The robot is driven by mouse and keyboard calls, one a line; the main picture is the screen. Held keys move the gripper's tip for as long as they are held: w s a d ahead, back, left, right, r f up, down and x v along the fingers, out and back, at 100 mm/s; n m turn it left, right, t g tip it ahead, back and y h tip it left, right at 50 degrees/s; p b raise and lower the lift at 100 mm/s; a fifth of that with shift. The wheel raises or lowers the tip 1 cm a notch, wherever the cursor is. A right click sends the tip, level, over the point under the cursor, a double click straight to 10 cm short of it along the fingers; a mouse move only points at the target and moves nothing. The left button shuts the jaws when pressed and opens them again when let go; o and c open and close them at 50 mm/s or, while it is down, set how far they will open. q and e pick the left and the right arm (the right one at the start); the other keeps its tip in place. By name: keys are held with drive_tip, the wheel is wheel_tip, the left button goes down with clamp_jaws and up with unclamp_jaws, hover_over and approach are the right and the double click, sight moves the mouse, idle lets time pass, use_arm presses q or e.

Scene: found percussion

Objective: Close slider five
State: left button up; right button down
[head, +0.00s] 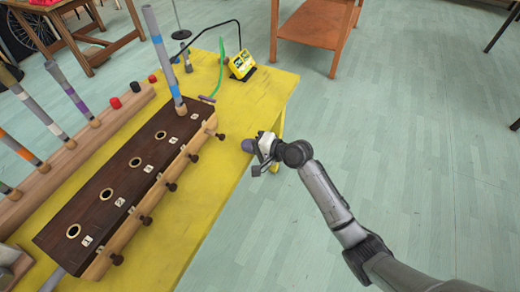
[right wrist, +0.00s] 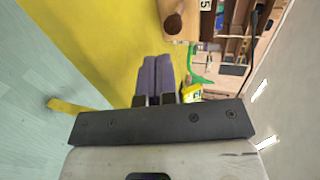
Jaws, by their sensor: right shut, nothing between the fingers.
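The dark brown box (head: 105,200) lies along the yellow table, with round holes and small white labels on top. A pale wooden strip on its right side carries several dark knobs. The far-end knob (head: 220,136) belongs to slider five; in the right wrist view this brown knob (right wrist: 173,24) sits near a label marked 5 (right wrist: 205,4). A grey-and-blue tube (head: 167,65) stands at the far hole. My right gripper (head: 248,146) is shut and empty, right of that knob and apart from it. Its purple fingers (right wrist: 157,75) lie together. My left gripper is out of view.
The yellow table (head: 265,90) has a bare strip between the box and its right edge. A yellow device (head: 242,65) and a green curved piece (head: 220,70) are at the far end. A wooden rack (head: 110,120) with tubes stands left. Open floor lies right.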

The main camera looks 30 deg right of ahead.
sight(224, 138)
drive_tip(key=x, duration=0.1)
drive_tip(key=b+x, duration=0.1)
drive_tip(key=x, duration=0.3)
drive_tip(key=shift+w+d+r+b, duration=0.15)
drive_tip(key=shift+r+b, duration=0.1)
drive_tip(key=shift+b, duration=0.15)
drive_tip(key=shift+w+a+r, duration=0.1)
drive_tip(key=shift+w+a, duration=0.4)
drive_tip(key=shift+w, duration=0.15)
